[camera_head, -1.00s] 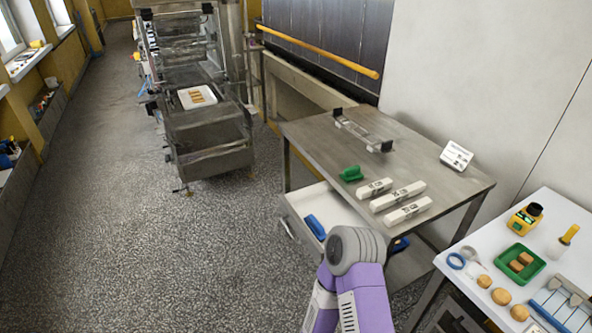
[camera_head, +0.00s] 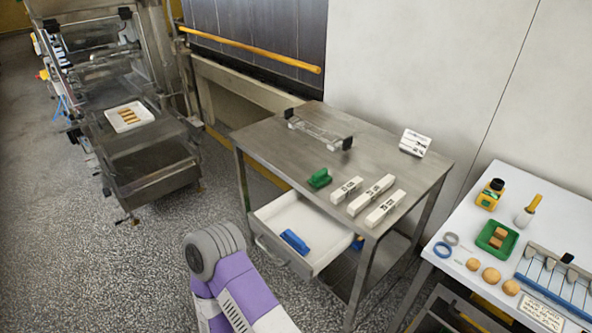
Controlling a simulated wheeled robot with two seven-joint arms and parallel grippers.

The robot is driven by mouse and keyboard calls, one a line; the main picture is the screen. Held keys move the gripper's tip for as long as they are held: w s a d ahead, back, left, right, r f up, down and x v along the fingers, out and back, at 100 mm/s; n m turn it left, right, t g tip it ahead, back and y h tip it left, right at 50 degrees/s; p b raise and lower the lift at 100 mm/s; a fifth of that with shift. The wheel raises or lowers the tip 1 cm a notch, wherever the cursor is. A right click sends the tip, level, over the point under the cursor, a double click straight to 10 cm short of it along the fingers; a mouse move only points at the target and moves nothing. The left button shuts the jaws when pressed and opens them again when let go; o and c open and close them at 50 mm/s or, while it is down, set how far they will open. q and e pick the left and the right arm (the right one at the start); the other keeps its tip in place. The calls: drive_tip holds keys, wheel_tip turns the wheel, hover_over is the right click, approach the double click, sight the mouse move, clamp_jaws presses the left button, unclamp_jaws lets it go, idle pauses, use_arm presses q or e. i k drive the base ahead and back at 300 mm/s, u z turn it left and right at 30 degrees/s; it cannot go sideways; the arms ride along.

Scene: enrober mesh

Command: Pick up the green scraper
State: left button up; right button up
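The green scraper (camera_head: 320,178) lies on the steel table (camera_head: 280,150), near its front edge and left of the white labelled boxes. One of my arms, purple and grey, rises from the bottom of the head view in front of the table. Its gripper is not visible, and nothing touches the scraper. Neither gripper shows in the frame.
Several white boxes (camera_head: 371,194) lie right of the scraper. An open drawer (camera_head: 330,239) holding a blue tool (camera_head: 295,241) juts out below the tabletop. A white table (camera_head: 560,228) with biscuits and a green tray (camera_head: 497,237) stands right. Floor at left is clear.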

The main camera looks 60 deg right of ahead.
sight(320, 178)
drive_tip(key=i, duration=2.5)
drive_tip(key=z, duration=2.9)
